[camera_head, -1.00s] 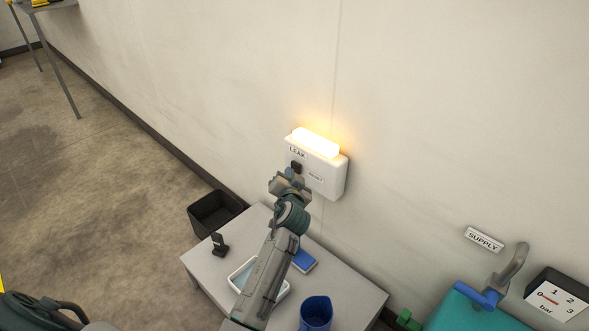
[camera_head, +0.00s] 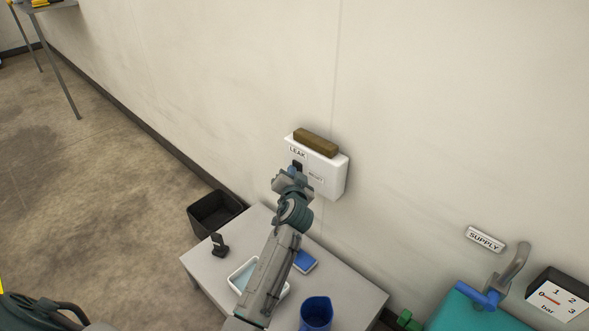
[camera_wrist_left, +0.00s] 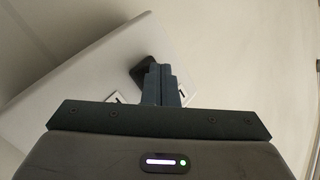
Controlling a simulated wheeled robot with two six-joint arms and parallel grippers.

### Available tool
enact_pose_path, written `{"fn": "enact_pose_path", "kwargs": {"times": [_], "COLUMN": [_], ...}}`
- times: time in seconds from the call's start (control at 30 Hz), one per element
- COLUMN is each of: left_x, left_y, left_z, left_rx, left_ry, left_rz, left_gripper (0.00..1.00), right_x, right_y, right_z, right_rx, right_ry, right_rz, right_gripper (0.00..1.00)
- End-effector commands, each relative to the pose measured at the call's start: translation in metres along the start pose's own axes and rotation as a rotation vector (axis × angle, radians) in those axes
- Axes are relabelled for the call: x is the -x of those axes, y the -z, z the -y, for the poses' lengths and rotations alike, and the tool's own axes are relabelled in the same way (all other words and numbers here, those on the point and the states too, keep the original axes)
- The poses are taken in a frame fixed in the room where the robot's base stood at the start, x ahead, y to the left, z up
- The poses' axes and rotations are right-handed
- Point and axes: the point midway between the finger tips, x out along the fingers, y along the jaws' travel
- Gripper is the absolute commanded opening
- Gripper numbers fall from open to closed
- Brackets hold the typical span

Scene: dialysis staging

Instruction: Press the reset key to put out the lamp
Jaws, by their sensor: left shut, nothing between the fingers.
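The white wall box labelled LEAK (camera_head: 331,181) hangs on the wall. The lamp (camera_head: 316,142) on its top is dark brown and unlit. The dark reset key (camera_head: 297,165) is on the box's front, partly hidden behind my left gripper (camera_head: 291,173), which is shut and empty in front of it. In the left wrist view the box (camera_wrist_left: 85,75) fills the upper left, and the dark key (camera_wrist_left: 136,73) shows just beside the shut fingertips (camera_wrist_left: 160,70). I cannot tell whether the fingertips touch the key. My right gripper is not in view.
Below the box stands a grey table (camera_head: 345,285) with a white tray (camera_head: 236,277), a blue block (camera_head: 304,261), a blue jug (camera_head: 316,313) and a small black object (camera_head: 219,245). A black bin (camera_head: 213,212) is beside it. A SUPPLY sign (camera_head: 485,239) and gauge (camera_head: 557,296) are at right.

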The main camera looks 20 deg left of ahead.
Motion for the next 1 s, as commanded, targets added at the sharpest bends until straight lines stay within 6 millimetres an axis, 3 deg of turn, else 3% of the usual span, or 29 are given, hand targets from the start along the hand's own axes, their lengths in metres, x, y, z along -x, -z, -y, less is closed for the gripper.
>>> {"fn": "enact_pose_path", "kwargs": {"times": [1.0], "left_x": [0.017], "left_y": [-0.011], "left_z": [0.013], "left_rx": [0.0], "left_ry": [0.0], "left_rz": [0.0], "left_gripper": [0.0], "right_x": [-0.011], "right_y": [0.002], "right_z": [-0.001], "right_rx": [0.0], "right_ry": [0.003], "right_rz": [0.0], "right_gripper": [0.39]}}
